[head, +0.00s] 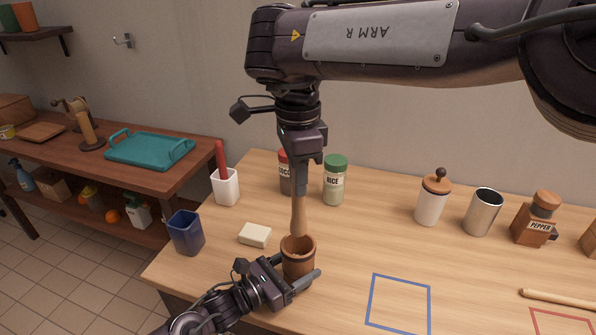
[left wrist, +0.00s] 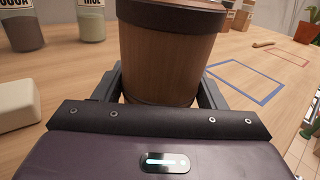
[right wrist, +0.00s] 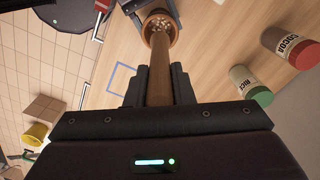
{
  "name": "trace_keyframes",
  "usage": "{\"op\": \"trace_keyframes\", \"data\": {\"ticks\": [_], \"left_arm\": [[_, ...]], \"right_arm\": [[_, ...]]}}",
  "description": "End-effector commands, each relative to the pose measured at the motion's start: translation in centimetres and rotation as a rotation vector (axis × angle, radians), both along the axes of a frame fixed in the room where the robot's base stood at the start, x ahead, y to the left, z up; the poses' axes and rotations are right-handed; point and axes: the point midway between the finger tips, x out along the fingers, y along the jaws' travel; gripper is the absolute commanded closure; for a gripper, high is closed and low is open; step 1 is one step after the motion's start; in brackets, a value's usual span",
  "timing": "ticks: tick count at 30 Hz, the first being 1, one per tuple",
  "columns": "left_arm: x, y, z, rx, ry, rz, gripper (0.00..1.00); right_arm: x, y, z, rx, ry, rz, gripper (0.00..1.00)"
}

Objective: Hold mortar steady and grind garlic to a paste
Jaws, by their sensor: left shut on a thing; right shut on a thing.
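The brown wooden mortar (head: 298,262) stands upright on the table near its left front part. My left gripper (head: 300,281) is shut around its lower body, with a finger on either side in the left wrist view (left wrist: 165,85). My right gripper (head: 301,185) is shut on the wooden pestle (head: 299,214) above the mortar. The pestle hangs upright, its lower end at the mortar's mouth. In the right wrist view, pale bits of garlic (right wrist: 160,22) show inside the mortar around the pestle tip (right wrist: 160,40). How deep the tip reaches is hard to tell.
A cream block (head: 255,235), a blue cup (head: 186,232) and a white holder (head: 225,187) stand left of the mortar. The cocoa jar (head: 286,178) and rice jar (head: 334,181) stand behind it.

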Motion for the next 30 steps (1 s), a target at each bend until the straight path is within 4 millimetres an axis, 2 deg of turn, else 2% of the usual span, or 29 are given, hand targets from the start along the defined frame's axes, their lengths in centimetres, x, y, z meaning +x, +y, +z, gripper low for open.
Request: {"op": "trace_keyframes", "data": {"ticks": [30], "left_arm": [[0.0, 0.0, 0.0, -0.001, 0.001, 0.0, 0.66]], "right_arm": [[0.0, 0.0, -8.0, 0.0, 0.001, 0.001, 1.0]]}}
